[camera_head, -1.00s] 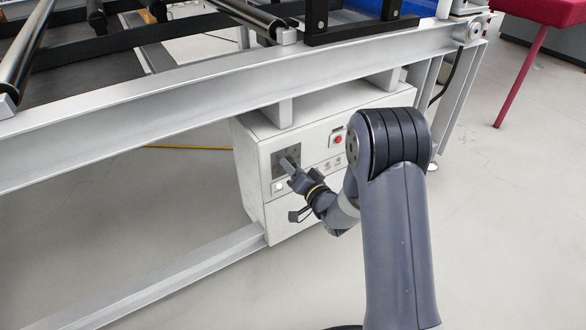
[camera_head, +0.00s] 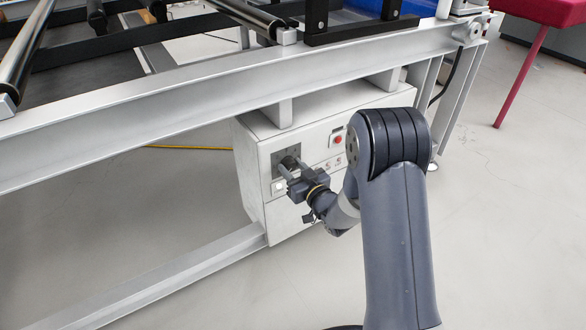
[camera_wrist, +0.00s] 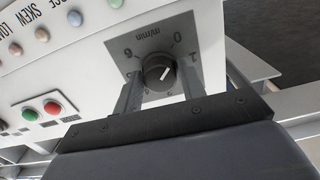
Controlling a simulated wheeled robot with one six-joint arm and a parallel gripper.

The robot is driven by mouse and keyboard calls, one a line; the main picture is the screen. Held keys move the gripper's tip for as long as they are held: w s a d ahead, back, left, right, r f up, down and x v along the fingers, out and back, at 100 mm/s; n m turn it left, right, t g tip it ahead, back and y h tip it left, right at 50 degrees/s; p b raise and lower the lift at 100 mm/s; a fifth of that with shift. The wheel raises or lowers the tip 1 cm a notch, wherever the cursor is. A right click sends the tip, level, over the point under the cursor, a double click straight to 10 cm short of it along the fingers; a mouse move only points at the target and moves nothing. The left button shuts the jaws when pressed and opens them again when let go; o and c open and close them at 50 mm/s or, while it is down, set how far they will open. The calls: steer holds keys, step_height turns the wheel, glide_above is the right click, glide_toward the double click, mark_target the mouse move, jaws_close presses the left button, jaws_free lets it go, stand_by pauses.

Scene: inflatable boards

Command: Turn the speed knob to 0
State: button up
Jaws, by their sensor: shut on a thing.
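The speed knob (camera_wrist: 159,72) is a round black knob with a white pointer line on a dark grey dial plate (camera_wrist: 150,42). In the head view my gripper (camera_head: 287,168) reaches the dial plate (camera_head: 285,157) and mostly hides the knob.
The white control box (camera_head: 254,180) hangs under a grey metal frame beam (camera_head: 200,90). A lower rail (camera_head: 180,278) runs left of the box.

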stand_by(0.4)
steer(key=o, duration=1)
steer(key=shift+c, duration=0.2)
steer(key=p+v, duration=0.2)
steer(key=v, duration=0.8)
steer(key=shift+s+d+p, duration=0.25)
steer(key=shift+s+p, duration=0.1)
steer(key=b+x, duration=0.3)
steer(key=x, duration=0.8)
